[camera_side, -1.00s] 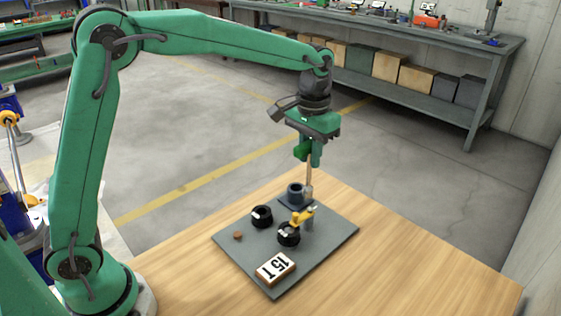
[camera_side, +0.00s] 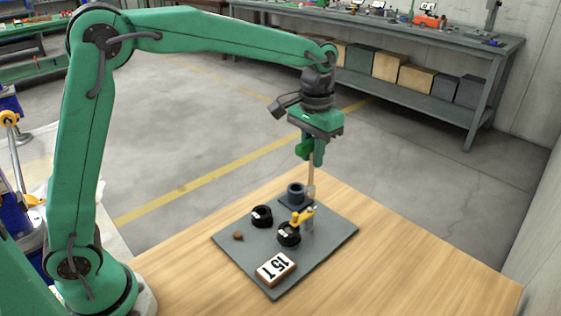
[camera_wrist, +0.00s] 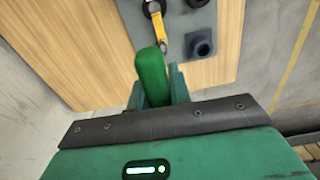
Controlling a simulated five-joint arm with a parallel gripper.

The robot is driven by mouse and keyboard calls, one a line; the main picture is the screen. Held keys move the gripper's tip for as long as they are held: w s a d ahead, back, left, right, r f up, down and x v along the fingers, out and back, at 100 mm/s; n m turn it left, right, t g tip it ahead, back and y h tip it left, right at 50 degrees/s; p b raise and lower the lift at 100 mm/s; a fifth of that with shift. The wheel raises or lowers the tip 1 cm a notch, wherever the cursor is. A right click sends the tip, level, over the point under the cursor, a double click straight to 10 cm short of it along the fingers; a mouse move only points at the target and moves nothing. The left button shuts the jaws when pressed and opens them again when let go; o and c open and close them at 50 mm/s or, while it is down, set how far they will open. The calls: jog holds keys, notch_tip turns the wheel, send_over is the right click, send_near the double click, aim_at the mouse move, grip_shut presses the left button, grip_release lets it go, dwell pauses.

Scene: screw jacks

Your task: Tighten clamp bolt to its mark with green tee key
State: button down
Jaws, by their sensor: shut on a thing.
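My gripper (camera_side: 312,155) is shut on the green tee key (camera_side: 304,149). The key's pale shaft hangs roughly upright from the jaws, its lower end beside the dark blue-grey round holder (camera_side: 296,193) in the side view. Whether that end touches anything is unclear. In the wrist view the key's green handle (camera_wrist: 152,76) sits between the jaws, and its shaft is hidden. A yellow lever (camera_side: 302,217) lies over a black ring (camera_side: 289,235) with a white mark. A short pale metal post (camera_side: 308,224) stands beside it. I cannot make out the clamp bolt or its mark for certain.
A second black ring (camera_side: 262,216), a small brown knob (camera_side: 238,236) and a block lettered "15 T" (camera_side: 276,268) are on the grey plate (camera_side: 335,235). The plate lies on a wooden table (camera_side: 420,265) with clear wood to the right.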

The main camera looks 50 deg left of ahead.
aim_at(313, 171)
jog(key=shift+w+a+r+m, duration=0.1)
jog(key=shift+w+r+m, duration=0.15)
jog(key=shift+r+m, duration=0.5)
jog(key=shift+w+a+r+m, duration=0.1)
jog(key=shift+w+r+m, duration=0.15)
jog(key=shift+r+m, duration=0.45)
jog(key=shift+f, duration=0.15)
notch_tip(313, 171, down, 7)
jog(key=shift+f, duration=0.15)
jog(key=shift+n, duration=0.25)
jog(key=n, duration=0.3)
jog(key=shift+n, duration=2.9)
jog(key=shift+f, duration=0.65)
